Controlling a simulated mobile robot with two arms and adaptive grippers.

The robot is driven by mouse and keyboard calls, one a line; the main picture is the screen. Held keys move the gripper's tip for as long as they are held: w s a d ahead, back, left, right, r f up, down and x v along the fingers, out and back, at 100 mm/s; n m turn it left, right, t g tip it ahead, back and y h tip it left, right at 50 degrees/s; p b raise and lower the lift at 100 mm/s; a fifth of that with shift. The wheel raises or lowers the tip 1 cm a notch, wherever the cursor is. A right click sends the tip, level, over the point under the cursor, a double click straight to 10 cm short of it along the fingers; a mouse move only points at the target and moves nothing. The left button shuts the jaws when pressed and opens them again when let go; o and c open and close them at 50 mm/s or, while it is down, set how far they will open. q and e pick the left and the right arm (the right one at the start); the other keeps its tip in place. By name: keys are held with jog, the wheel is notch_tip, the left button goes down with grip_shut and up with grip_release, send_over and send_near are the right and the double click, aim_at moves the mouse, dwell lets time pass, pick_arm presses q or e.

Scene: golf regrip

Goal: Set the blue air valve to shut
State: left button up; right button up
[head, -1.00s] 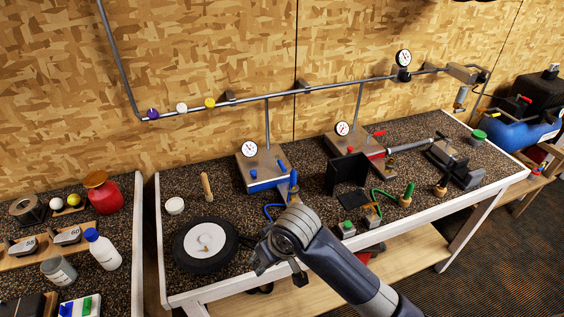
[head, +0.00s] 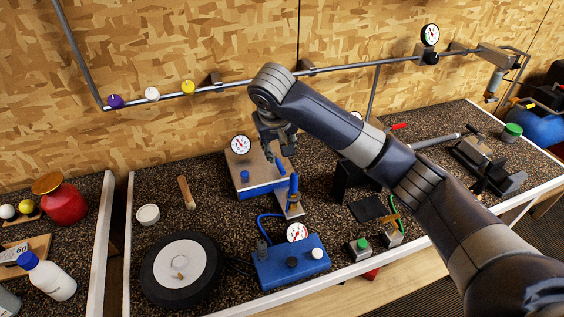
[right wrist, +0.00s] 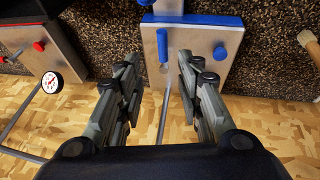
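The blue air valve's lever (head: 281,165) stands on a grey metal box (head: 257,158) with a blue front edge. In the right wrist view the blue lever (right wrist: 162,45) lies along the grey plate, left of a round blue knob (right wrist: 220,53). My right gripper (head: 279,147) is just above and behind the lever in the head view. In the right wrist view my right gripper (right wrist: 159,72) is open, its two fingers wide apart, with the lever in line with the gap and nothing held. My left gripper is out of view.
A blue-handled tool (head: 293,188) stands in front of the box. A blue gauge unit (head: 290,262) and a black wheel (head: 182,270) are at the bench front. A red-knobbed box (right wrist: 25,40) is beside it in the wrist view. An air pipe (head: 215,90) runs along the wall.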

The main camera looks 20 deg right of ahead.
jog(key=p, duration=0.2)
send_over(280, 166)
jog(key=s, duration=0.3)
jog(key=f, duration=0.3)
jog(key=a+f, duration=0.1)
jog(key=f, duration=0.1)
jog(key=shift+w, duration=0.2)
jog(key=x, duration=0.3)
jog(key=shift+w, duration=0.1)
jog(key=shift+w+d+f, duration=0.1)
jog(key=shift+w+f, duration=0.05)
jog(key=shift+f, duration=0.45)
jog(key=shift+c, duration=1.1)
grip_shut()
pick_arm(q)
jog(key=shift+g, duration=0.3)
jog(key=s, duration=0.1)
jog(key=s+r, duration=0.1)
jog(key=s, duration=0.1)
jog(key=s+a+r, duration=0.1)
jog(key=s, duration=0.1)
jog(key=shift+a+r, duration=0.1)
